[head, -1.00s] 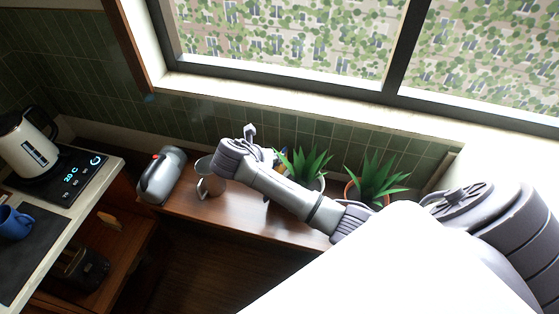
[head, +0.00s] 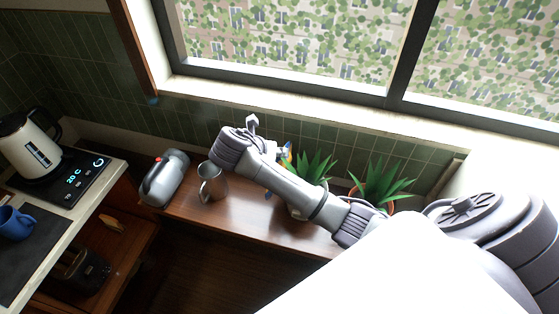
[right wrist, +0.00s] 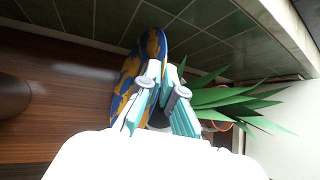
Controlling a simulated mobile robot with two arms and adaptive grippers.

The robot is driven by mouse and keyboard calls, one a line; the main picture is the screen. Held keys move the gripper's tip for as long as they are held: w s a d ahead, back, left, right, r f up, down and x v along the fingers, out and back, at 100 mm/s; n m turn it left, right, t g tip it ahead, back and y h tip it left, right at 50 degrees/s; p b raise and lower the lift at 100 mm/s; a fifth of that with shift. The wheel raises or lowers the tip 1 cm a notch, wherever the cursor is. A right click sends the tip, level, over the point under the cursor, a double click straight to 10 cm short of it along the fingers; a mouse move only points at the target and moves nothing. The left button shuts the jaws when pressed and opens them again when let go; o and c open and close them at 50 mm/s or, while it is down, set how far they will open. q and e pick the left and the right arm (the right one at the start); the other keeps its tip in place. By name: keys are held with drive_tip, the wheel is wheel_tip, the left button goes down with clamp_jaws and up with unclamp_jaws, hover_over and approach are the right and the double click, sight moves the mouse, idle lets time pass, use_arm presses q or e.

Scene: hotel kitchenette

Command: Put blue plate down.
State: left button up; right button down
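The blue plate, with a yellow pattern, stands steeply tilted near the green tiled wall in the right wrist view (right wrist: 130,72). In the head view only small bits of the plate (head: 287,153) show; my right arm covers most of it. My right gripper (right wrist: 163,72) has its fingertips close together at the plate's rim, one finger in front of the patterned face. It looks shut on the plate. In the head view my right gripper (head: 252,128) is over the brown wooden counter (head: 215,215). Whether the plate touches the counter is hidden. My left gripper is not in view.
A kettle (head: 30,147) and a blue mug (head: 14,222) are at far left. The counter's front strip is clear.

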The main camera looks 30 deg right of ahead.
wheel_tip(320, 180, up, 24)
drive_tip(key=shift+p, duration=0.3)
